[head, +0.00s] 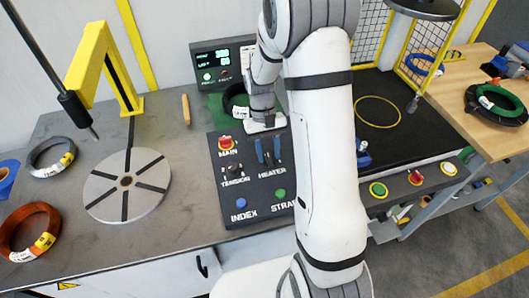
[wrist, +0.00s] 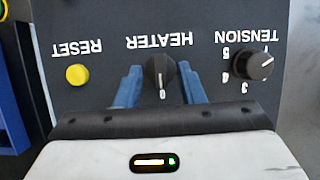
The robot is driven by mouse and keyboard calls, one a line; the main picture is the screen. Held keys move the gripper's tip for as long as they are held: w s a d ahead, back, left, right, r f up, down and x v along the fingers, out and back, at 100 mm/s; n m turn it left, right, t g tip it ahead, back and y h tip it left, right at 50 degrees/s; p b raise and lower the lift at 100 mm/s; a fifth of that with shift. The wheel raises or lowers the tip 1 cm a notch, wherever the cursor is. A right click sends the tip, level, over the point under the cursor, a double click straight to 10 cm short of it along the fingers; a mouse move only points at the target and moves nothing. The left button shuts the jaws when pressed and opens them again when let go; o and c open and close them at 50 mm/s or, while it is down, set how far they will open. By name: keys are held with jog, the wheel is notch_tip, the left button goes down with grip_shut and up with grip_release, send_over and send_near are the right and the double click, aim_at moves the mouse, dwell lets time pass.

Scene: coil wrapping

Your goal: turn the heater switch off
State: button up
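The heater switch is a black rotary knob (wrist: 160,74) on the dark control panel (head: 226,195), beside the HEATER label. In the wrist view the labels appear upside down. The knob's white pointer line points down in that picture, towards a 0 mark. My gripper (wrist: 159,80) has its two blue fingers on either side of the knob, with a narrow gap visible on each side. In the head view my gripper (head: 268,152) is over the HEATER position, and the fingers and arm largely hide the knob.
A black TENSION knob (wrist: 254,65) and a yellow RESET button (wrist: 77,74) flank the heater knob. A red MAIN switch (head: 226,144), blue INDEX button (head: 241,203) and green button (head: 280,193) share the panel. A round turntable (head: 103,190) stands left.

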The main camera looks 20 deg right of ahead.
jog(key=v, duration=0.7)
jog(key=shift+r+b, duration=0.15)
jog(key=shift+b, duration=0.2)
jog(key=shift+w, duration=0.1)
jog(key=s+r+t, duration=0.3)
jog(key=s+r, duration=0.2)
jog(key=s, duration=0.4)
jog(key=s+a+r+t, duration=0.1)
jog(key=s+r+t, duration=0.3)
jog(key=s, duration=0.5)
jog(key=shift+r+t, duration=0.3)
jog(key=shift+r, duration=0.65)
